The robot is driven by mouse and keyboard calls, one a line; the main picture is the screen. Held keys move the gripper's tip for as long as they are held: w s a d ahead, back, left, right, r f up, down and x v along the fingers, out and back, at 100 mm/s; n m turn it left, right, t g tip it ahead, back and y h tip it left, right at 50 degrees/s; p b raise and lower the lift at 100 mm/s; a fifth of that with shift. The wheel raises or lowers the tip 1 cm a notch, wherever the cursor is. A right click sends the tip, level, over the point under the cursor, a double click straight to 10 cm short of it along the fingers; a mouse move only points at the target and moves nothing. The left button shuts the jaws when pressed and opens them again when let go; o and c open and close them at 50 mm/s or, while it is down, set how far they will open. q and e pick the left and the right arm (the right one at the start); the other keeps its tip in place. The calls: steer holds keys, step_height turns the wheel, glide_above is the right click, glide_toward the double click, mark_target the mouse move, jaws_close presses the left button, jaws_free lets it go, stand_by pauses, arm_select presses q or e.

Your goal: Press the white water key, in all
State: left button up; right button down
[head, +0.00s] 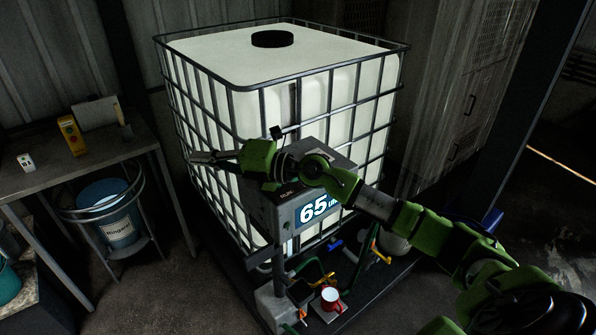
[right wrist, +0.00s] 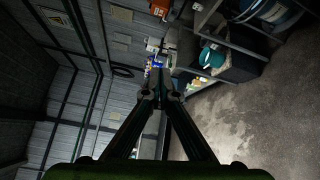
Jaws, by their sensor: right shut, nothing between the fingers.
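The grey control box (head: 278,222) of the disperser column stands in front of the caged white tank. Its lit display (head: 318,207) reads 65 with a small unit beside it. My right arm crosses over the box and hides much of its top and left part, so I cannot make out the white water key. My right gripper (head: 196,157) is shut and empty, to the left of the box, pointing left in front of the tank cage. In the right wrist view its fingers (right wrist: 160,94) meet at the tips. A red mug (head: 331,299) stands below the box. My left gripper is not in view.
The large white tank (head: 245,72) in its metal cage fills the middle. A grey table (head: 45,178) at the left bears a yellow device (head: 71,135) and a small white item (head: 26,162). Coloured pipes run near the mug.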

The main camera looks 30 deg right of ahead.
steer(key=w+d+f+g+h, duration=0.1)
steer(key=d+h, duration=0.4)
steer(key=d, duration=0.8)
steer(key=w+d+f+g+h, duration=0.1)
steer(key=d+h, duration=0.4)
steer(key=d, duration=0.9)
steer(key=shift+d+f+g, duration=0.15)
steer(key=shift+f+g, duration=0.6)
steer(key=shift+g, duration=0.25)
steer(key=shift+f+b, duration=2.85)
steer(key=shift+f, duration=1.6)
steer(key=shift+f, duration=0.1)
steer(key=shift+f+b, duration=0.3)
steer(key=shift+b, duration=0.1)
